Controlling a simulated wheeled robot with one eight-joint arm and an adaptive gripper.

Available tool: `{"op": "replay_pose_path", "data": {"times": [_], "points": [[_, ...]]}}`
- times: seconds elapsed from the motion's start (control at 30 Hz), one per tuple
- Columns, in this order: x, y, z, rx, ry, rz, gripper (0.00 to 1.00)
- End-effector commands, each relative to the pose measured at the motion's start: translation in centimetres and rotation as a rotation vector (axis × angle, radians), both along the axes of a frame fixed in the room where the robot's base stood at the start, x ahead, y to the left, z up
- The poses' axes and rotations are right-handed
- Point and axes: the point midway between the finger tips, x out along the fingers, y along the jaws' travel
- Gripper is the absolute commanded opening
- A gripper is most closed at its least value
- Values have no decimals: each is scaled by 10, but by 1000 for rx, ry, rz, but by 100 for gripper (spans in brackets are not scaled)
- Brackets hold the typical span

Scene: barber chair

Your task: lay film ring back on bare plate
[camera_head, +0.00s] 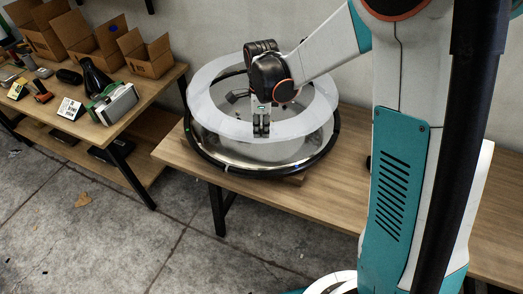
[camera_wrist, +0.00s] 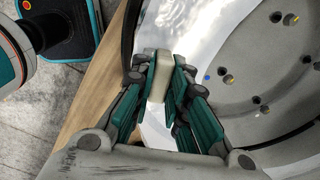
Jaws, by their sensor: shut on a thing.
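The film ring (camera_head: 207,113) is a wide, flat white ring, roughly level in the head view. It appears raised above the round, shiny plate (camera_head: 300,152), which has a black rim and lies on the wooden bench. The ring looks slightly toward the back of the plate; the exact gap is hard to judge. My gripper (camera_head: 261,132) is shut on the ring's near side, at a cream tab (camera_wrist: 160,62) seen between the fingers in the wrist view. The wrist view also shows a grey disc (camera_wrist: 245,75) with bolt holes inside the ring. My arm hides part of the ring's far side.
The wooden bench (camera_head: 355,190) has clear room right of the plate. A second table (camera_head: 140,110) at left holds cardboard boxes (camera_head: 95,48), a bottle (camera_head: 96,78) and small tools. A wall stands behind the bench.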

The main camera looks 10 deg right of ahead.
Motion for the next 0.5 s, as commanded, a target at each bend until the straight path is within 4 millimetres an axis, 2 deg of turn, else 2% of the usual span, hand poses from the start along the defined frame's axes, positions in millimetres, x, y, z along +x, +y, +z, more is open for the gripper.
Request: {"op": "replay_pose_path", "data": {"times": [0.03, 0.2, 0.33, 0.5], "points": [[0, 0, -17, 0, 0, 0, 0], [0, 0, -55, 0, 0, 1, 0], [0, 0, -72, 0, 0, 1, 0], [0, 0, -81, 0, 0, 1, 0]]}}
